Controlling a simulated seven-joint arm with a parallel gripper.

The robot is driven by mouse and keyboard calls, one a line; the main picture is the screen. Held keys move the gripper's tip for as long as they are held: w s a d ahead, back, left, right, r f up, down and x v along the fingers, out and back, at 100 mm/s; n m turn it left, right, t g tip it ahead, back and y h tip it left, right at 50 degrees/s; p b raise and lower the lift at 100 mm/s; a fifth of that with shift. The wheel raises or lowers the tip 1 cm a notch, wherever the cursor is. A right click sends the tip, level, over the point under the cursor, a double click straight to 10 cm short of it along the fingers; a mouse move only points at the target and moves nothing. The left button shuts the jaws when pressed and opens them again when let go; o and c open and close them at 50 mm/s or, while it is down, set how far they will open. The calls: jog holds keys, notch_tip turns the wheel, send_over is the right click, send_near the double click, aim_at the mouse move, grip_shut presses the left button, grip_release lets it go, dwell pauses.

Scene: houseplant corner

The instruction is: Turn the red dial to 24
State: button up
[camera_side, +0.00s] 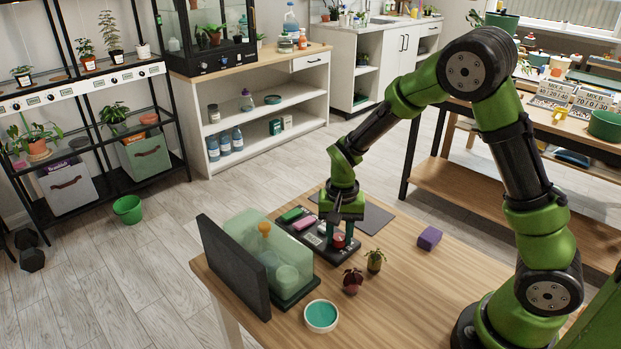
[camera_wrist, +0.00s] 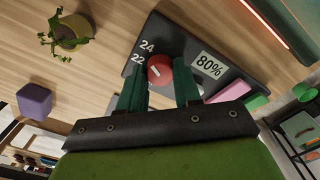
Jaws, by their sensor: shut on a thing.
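The red dial (camera_wrist: 160,72) sits on a dark control panel (camera_wrist: 205,52), with the white numbers 24 and 22 beside it and an 80% display on its other side. A small white mark shows on the dial; I cannot tell which number it points to. My gripper (camera_wrist: 160,84) has its two green fingers on either side of the dial and is shut on it. In the side view the dial (camera_side: 339,241) shows low between the fingertips of my gripper (camera_side: 340,232), and the panel (camera_side: 318,243) lies on the wooden table. Other numbers are hidden.
A pink block (camera_side: 304,223) and a green block (camera_side: 291,214) are on the panel. A clear green-tinted case (camera_side: 262,250) stands left of it. Two small plants (camera_side: 353,281) (camera_side: 375,261) stand close in front. A purple block (camera_side: 429,238) lies right, with bare table around it.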

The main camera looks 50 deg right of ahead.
aim_at(338, 237)
jog(key=shift+m, duration=0.4)
jog(key=o, duration=0.8)
jog(key=shift+c, duration=0.2)
notch_tip(338, 237, up, 17)
jog(key=s+a+r+n+t+y, duration=0.1)
jog(key=s+a+r+n+t, duration=0.1)
jog(key=s, duration=0.5)
jog(key=s+a+r+n+t+y, duration=0.1)
jog(key=s+r+n+t, duration=0.2)
jog(key=s, duration=0.4)
jog(key=shift+s+a+n+t, duration=0.35)
jog(key=shift+n+t, duration=0.45)
jog(key=shift+t, duration=0.3)
